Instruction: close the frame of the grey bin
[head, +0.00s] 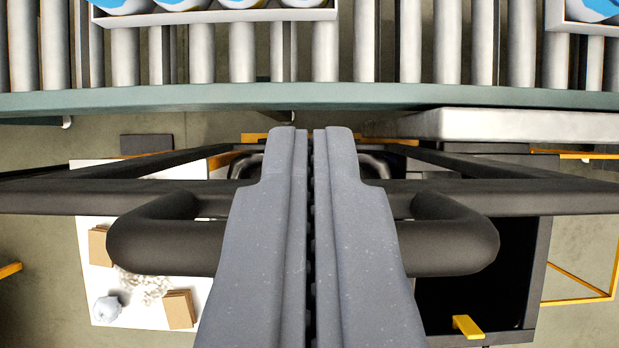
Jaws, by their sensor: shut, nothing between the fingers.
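My gripper (312,132) points up the picture in the middle, its two grey fingers pressed together with nothing between them. A dark grey tubular frame (560,197) crosses the view behind the fingers. A rounded loop of the same dark tube, its left bend (155,240) and right bend (455,240) showing, stands out from it. The fingers hide the middle of the loop and the bar; I cannot tell whether they touch. A dark open bin (541,270) with a black inside lies lower right, partly hidden. I cannot tell whether it is the grey bin.
A roller conveyor (400,98) with a teal side rail runs across the top, carrying a white tray (215,16) of blue-and-white items. A white surface (150,320) with cardboard pieces (180,308) and crumpled scraps lies lower left. A yellow-orange rail (575,303) is at right.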

